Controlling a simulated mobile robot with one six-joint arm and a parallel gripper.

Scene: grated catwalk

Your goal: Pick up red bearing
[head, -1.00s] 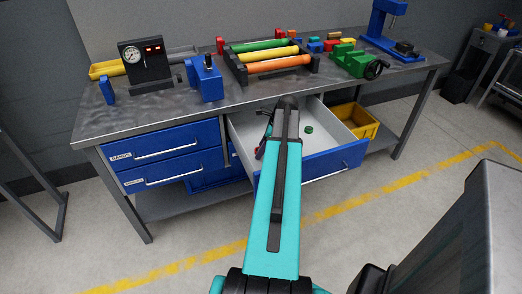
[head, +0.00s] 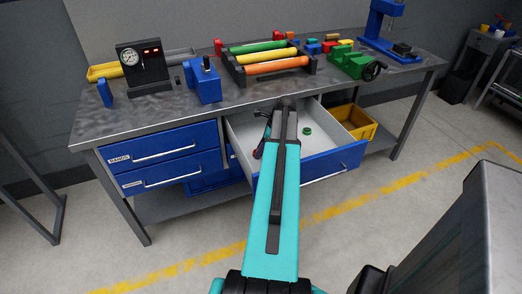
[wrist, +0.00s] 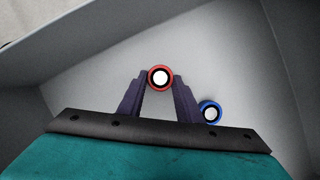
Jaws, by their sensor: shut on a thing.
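A red bearing (wrist: 160,67), a ring with a pale centre, shows in the wrist view between the fingertips of my gripper (wrist: 160,80). My gripper is shut on it, with one dark finger on each side. It is over the grey floor of the open drawer (wrist: 230,65). I cannot tell whether the bearing touches the drawer floor. In the head view my arm reaches into the drawer (head: 337,162) and hides most of the gripper and the red bearing.
A blue bearing (wrist: 209,112) lies in the drawer close to my right finger. A green ring (head: 307,132) lies further right in the drawer. The drawer walls (wrist: 75,45) surround the gripper. The workbench top (head: 140,112) carries a gauge box, rollers and a green vise.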

